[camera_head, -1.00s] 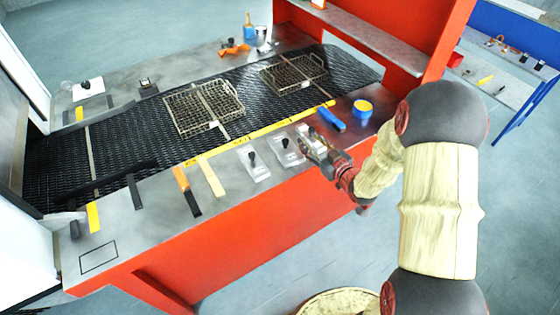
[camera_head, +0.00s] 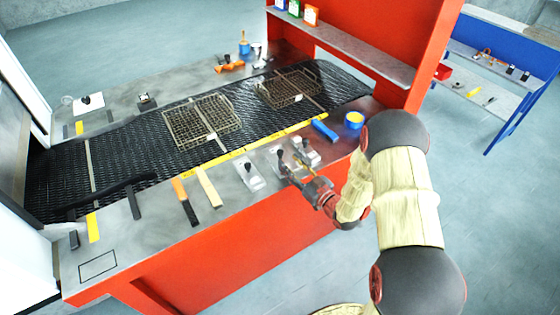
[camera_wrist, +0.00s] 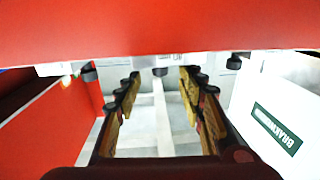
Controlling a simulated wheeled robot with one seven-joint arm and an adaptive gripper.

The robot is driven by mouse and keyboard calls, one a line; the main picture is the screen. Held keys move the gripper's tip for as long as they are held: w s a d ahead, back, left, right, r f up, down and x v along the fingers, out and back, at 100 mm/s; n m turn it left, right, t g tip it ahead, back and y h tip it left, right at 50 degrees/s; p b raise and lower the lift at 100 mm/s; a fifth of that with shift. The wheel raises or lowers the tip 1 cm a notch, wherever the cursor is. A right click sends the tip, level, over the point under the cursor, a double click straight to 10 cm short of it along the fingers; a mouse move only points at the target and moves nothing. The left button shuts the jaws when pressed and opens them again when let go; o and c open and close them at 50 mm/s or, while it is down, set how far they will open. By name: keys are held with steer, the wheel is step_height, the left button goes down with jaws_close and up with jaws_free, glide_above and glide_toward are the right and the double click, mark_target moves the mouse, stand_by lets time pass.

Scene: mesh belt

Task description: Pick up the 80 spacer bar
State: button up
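No number is readable on any bar, so I cannot tell which is the 80 spacer bar. On the bench's front ledge lie a cream bar (camera_head: 208,187), an orange-and-black bar (camera_head: 185,201), a dark bar (camera_head: 134,204) and a blue bar (camera_head: 324,130). My gripper (camera_head: 296,166) is at the front edge of the ledge beside the clear-based clamps, right of the cream bar and left of the blue bar. In the wrist view my gripper (camera_wrist: 160,82) is open, its two fingers apart with nothing between them. No bar shows clearly in that view.
Clamps with black knobs (camera_head: 251,177) stand on the ledge near my gripper. Wire baskets (camera_head: 198,122) sit on the black mesh belt (camera_head: 135,155). A yellow strip (camera_head: 250,147) edges the belt. The red bench front (camera_head: 250,235) drops to open floor (camera_head: 480,215).

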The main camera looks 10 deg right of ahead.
mark_target(282, 155)
steer(key=x, duration=0.6)
steer(key=shift+w+a+b, duration=0.15)
steer(key=shift+w+b, duration=0.15)
steer(key=shift+c, duration=0.3)
jaws_close()
stand_by(0.7)
